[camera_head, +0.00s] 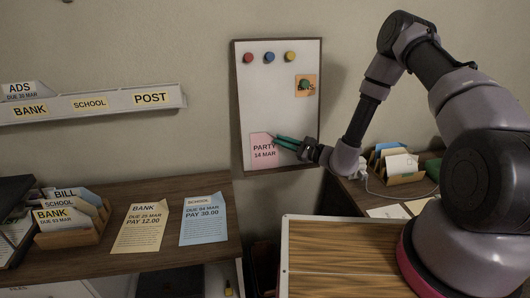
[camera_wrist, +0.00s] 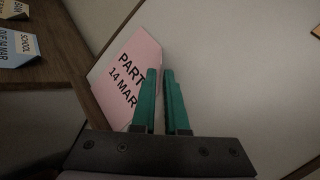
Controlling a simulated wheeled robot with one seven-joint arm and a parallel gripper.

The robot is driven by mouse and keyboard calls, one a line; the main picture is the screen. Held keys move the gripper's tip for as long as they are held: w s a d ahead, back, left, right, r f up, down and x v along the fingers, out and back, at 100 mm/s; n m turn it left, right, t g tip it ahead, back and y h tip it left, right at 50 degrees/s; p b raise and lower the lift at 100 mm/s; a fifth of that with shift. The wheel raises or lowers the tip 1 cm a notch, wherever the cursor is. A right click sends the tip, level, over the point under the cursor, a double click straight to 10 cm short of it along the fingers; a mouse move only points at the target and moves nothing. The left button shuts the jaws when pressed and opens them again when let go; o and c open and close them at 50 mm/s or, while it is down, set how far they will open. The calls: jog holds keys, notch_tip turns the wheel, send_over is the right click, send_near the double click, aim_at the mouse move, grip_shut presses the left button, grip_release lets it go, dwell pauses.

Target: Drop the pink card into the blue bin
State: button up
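The pink card (camera_head: 263,153), printed "PARTY 14 MAR", is upright against the lower left of the whiteboard (camera_head: 280,105). In the wrist view the card (camera_wrist: 127,62) lies just beyond and left of my fingers, partly covered by the left one. My gripper (camera_head: 277,140) has green fingers pointing left at the card's upper right edge. In the wrist view the fingers (camera_wrist: 161,72) stand a small gap apart, with no card clearly clamped between them. I cannot tell whether they touch the card. No blue bin shows in either view.
Three round magnets (camera_head: 269,57) and an orange note (camera_head: 306,85) are higher on the board. A left desk holds a letter sorter (camera_head: 75,236), a yellow bank sheet (camera_head: 140,228) and a blue school sheet (camera_head: 203,221). A labelled wall rack (camera_head: 90,103) hangs above. Another sorter (camera_head: 403,179) stands right.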

jog(key=shift+c, duration=0.3)
grip_shut()
jog(key=shift+r, duration=0.1)
